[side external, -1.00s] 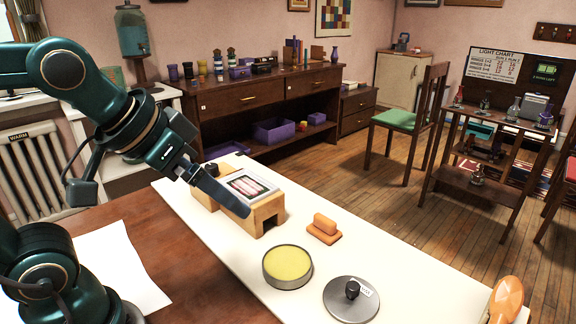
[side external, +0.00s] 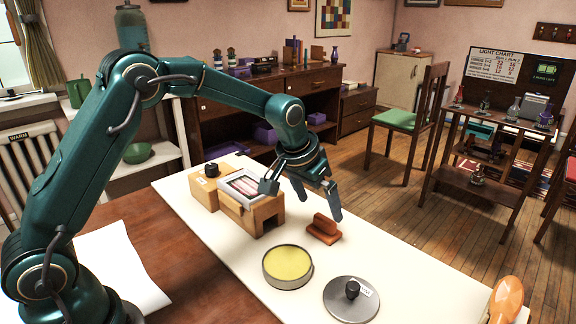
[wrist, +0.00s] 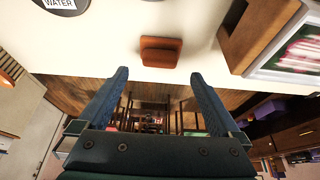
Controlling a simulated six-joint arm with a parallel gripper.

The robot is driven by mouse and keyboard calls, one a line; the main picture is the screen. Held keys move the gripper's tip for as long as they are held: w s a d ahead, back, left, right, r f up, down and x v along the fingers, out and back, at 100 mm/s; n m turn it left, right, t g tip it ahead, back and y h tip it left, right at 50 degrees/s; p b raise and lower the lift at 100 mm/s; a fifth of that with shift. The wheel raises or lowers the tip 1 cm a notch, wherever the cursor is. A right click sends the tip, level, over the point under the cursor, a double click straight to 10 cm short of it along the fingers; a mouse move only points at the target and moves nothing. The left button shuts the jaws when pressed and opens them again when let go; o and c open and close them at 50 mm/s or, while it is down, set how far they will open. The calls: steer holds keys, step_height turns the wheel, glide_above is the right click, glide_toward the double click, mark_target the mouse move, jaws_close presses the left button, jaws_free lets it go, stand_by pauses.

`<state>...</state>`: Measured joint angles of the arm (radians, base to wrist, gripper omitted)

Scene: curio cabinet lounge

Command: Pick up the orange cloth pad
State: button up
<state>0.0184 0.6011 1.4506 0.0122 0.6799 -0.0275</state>
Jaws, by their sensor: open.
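The orange cloth pad (side external: 324,229) has a flat base with an upright grip and lies on the white counter (side external: 225,245), right of the wooden box. It also shows in the wrist view (wrist: 161,52), near the counter's edge, beyond and between my fingertips. My gripper (side external: 318,204) is open and empty, with its fingers pointing down above the pad, apart from it. Both of its fingers show spread in the wrist view (wrist: 158,76).
A wooden box (side external: 252,212) with a framed picture on top stands left of the pad. A round tin of yellow stuff (side external: 288,265) and a grey lid (side external: 351,299) lie nearer the camera. An orange brush-like object (side external: 505,299) is at the right end.

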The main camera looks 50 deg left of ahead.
mark_target(322, 220)
steer(key=shift+f, duration=0.5)
steer(key=shift+x, duration=2.3)
steer(key=shift+s, duration=0.1)
steer(key=c, duration=1.4)
